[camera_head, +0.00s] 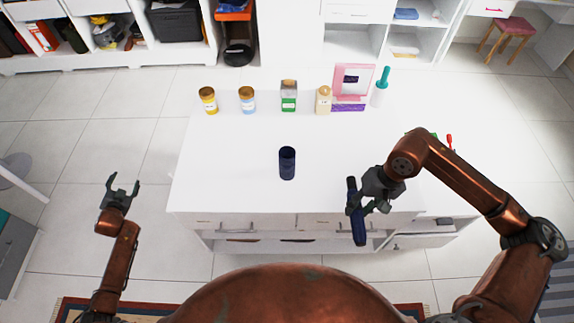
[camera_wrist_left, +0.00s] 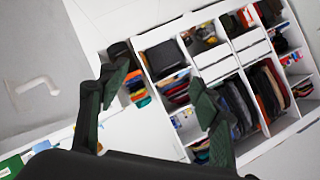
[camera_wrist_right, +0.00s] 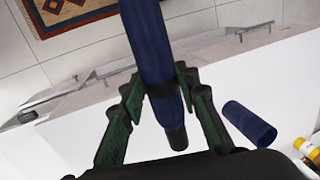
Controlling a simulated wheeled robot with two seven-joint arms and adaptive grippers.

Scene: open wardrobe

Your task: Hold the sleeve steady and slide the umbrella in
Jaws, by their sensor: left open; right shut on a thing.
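The sleeve (camera_head: 287,163), a dark blue open-topped cylinder, stands upright on the middle of the white table; it also shows in the right wrist view (camera_wrist_right: 249,124). The umbrella (camera_head: 357,222), a dark blue folded rod, is in my right gripper (camera_head: 368,206), to the right of the sleeve and over the table's front edge. In the right wrist view the umbrella (camera_wrist_right: 152,45) passes between the fingers of my right gripper (camera_wrist_right: 168,88). My left gripper (camera_head: 122,186) is open and empty, left of the table and apart from the sleeve; its spread fingers (camera_wrist_left: 155,92) show in the left wrist view.
The white table (camera_head: 230,185) is clear around the sleeve. Along its back stand a yellow jar (camera_head: 208,100), a blue-labelled jar (camera_head: 247,100), a green box (camera_head: 289,97), a beige bottle (camera_head: 323,100), a pink framed item (camera_head: 352,80) and a teal-topped bottle (camera_head: 380,88).

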